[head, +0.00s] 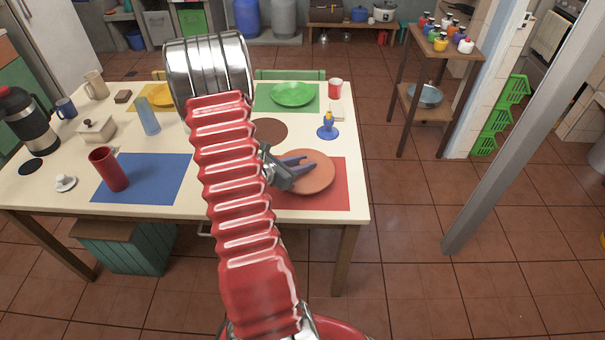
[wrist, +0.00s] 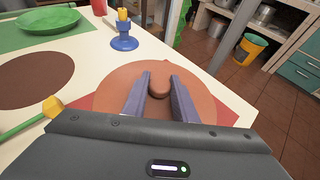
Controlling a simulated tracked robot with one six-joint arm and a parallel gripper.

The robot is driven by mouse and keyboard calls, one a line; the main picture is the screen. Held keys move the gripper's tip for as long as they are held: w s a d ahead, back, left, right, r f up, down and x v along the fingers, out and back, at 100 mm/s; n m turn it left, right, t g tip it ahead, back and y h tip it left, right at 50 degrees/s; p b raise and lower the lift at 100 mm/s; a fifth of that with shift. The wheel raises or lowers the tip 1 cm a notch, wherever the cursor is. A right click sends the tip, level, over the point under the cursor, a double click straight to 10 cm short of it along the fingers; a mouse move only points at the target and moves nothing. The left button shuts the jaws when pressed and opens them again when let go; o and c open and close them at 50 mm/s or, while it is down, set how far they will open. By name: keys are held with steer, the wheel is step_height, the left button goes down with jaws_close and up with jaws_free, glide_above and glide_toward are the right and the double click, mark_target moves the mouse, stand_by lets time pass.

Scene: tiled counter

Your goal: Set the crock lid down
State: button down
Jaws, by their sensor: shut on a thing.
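The crock lid (head: 317,180) is a round terracotta disc with a small knob, over the red placemat (head: 340,200) at the near right of the table. In the wrist view the lid (wrist: 110,84) fills the middle, and its knob (wrist: 159,91) sits between the two fingers. My gripper (head: 304,163) is shut on the knob; its grey-purple fingers (wrist: 160,77) also show in the wrist view. The lid looks about level. I cannot tell whether its underside touches the placemat or is slightly above it. No crock shows clearly.
A brown round mat (head: 270,131) lies behind the lid. A blue holder with a yellow top (head: 328,128) stands behind right. A green plate (head: 292,94) is farther back. A red tumbler (head: 108,169) stands on the blue placemat (head: 160,178). The table's right edge is close to the lid.

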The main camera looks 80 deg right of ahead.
steer(key=shift+f, duration=1.85)
steer(key=c, duration=1.4)
jaws_free()
steer(key=shift+f, duration=0.1)
steer(key=shift+c, duration=0.2)
steer(key=v, duration=1.2)
steer(key=shift+w+r, duration=0.15)
steer(key=shift+r, duration=0.1)
